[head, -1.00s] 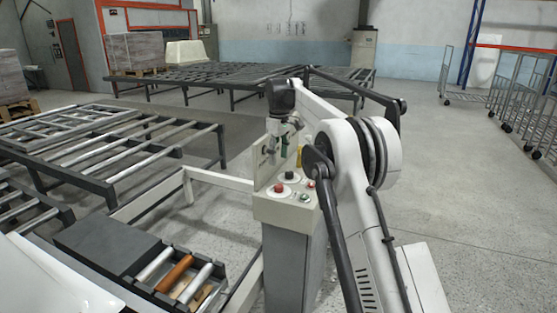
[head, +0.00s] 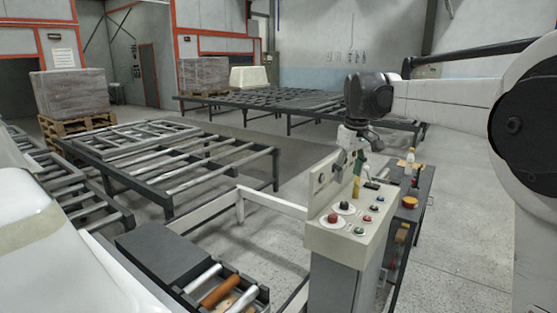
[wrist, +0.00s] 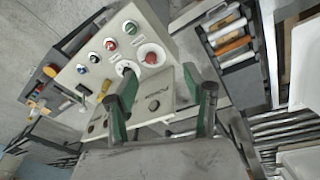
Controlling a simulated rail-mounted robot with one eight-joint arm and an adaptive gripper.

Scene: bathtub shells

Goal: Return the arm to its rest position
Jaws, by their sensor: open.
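My gripper (head: 351,152) hangs from the dark wrist of my white arm, just behind and above the control box in the head view. In the wrist view my gripper (wrist: 165,93) shows two green and grey fingers spread apart with nothing between them. The control box (head: 333,237) has a sloped cream panel with red, black and green buttons on white discs; it also shows in the wrist view (wrist: 95,83) beyond the fingers. The fingers look apart from the panel, though the exact gap cannot be told.
A dark bench (head: 421,188) with tools and bottles stands right of the control box. A roller conveyor (head: 200,165) is left, and a white tub shell (head: 45,255) lies at the lower left. Wrapped pallets (head: 70,92) stand behind.

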